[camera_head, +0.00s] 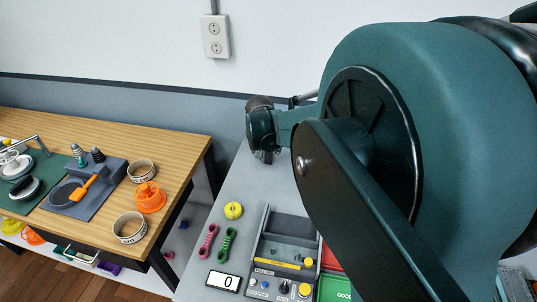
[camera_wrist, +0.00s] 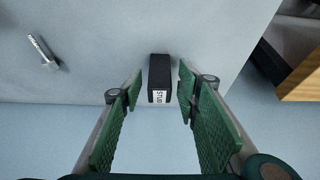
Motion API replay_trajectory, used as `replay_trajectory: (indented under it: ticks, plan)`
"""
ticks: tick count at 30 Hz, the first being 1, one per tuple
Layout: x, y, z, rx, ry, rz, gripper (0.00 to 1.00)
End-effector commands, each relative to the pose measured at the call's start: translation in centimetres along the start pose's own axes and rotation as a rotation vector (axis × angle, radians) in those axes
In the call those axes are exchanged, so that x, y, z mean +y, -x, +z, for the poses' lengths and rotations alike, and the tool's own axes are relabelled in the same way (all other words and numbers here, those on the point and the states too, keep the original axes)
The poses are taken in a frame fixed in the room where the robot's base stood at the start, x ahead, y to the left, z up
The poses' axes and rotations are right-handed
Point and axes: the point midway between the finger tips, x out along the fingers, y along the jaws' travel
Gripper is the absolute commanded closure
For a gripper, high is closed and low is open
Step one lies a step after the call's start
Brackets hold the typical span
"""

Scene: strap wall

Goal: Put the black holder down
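The black holder (camera_wrist: 160,72) is a small black block with a white label reading "STUD" in the wrist view. It sits between and just beyond the fingertips of my gripper (camera_wrist: 158,90). A gap shows on each side of it, so the green-padded fingers are open and not touching it. It appears to rest on a pale grey surface (camera_wrist: 105,45), though its underside is hidden. In the head view, the wrist end of my arm is over the far part of the grey bench (camera_head: 225,185). I cannot make out the holder there.
A silver stud-like part (camera_wrist: 43,50) lies left of the holder. A wooden edge (camera_wrist: 302,82) shows at right. On the bench are a yellow ring (camera_head: 233,210), pink link (camera_head: 208,241), green link (camera_head: 227,245), a counter (camera_head: 223,281) and a grey tray (camera_head: 262,238). A wooden table (camera_head: 180,150) stands left.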

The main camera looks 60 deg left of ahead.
Motion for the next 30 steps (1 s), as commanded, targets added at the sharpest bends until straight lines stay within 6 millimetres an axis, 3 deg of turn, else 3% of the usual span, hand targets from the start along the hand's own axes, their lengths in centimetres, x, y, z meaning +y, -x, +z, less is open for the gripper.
replay_trajectory:
  ticks: [18, 30]
  plan:
    - [0.0, 8.8, 0.0, 0.0, 0.001, 0.0, 0.67]
    - [0.0, 10.7, 0.0, 0.0, 0.0, 0.0, 0.67]
